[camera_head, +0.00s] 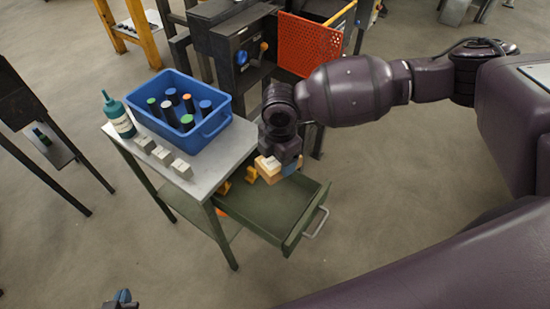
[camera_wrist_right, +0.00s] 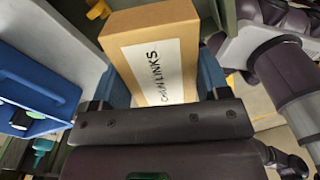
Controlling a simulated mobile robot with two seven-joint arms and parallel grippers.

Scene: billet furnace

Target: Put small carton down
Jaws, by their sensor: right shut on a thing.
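The small carton (camera_head: 266,169) is brown cardboard with a white label, which seems to read "CHAIN LINKS" in the right wrist view (camera_wrist_right: 150,62). My right gripper (camera_head: 281,170) is shut on it, with blue fingers on both sides of the carton (camera_wrist_right: 168,88). It holds the carton above the back end of an open green drawer (camera_head: 270,212), beside the grey tabletop (camera_head: 205,185). I cannot tell how high it is above the drawer floor. Only the tip of my left gripper (camera_head: 122,299) shows at the bottom edge, away from the table.
A blue bin (camera_head: 215,125) with several capped cylinders stands on the tabletop. A teal bottle (camera_head: 120,118) and three pale blocks (camera_head: 162,155) stand along its left edge. Yellow pieces (camera_head: 251,175) lie near the drawer's back.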

